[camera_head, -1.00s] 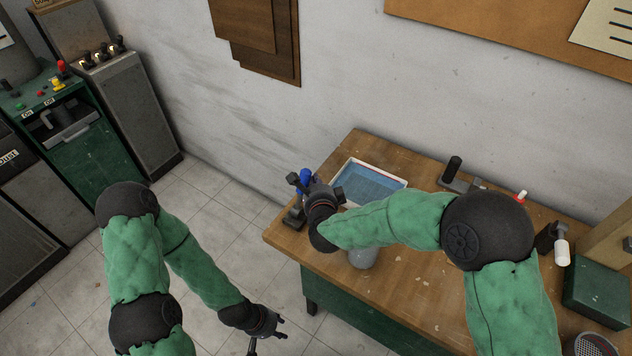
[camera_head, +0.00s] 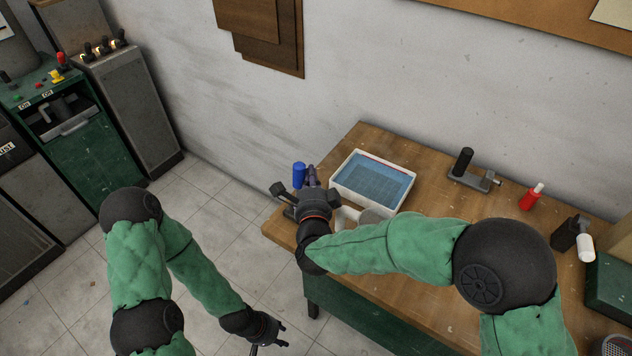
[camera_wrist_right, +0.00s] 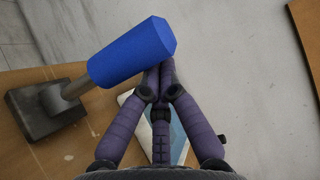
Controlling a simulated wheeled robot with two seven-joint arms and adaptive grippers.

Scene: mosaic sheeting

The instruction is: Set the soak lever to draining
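The soak lever has a blue handle (camera_head: 299,174), a grey shaft and a dark square base. It stands at the table's left end, beside the white tray of blue liquid. In the right wrist view the blue handle (camera_wrist_right: 132,52) slants up to the right from its base (camera_wrist_right: 42,110). My right gripper (camera_head: 312,174) is just right of the handle. Its purple fingers (camera_wrist_right: 160,80) converge with nothing seen between them; contact with the handle is unclear. No lever markings are readable. My left gripper (camera_head: 270,341) hangs over the floor, fingers apart and empty.
The white tray (camera_head: 344,194) lies right of the lever on the wooden table (camera_head: 440,225). A pale cylindrical container is partly hidden behind my right forearm.

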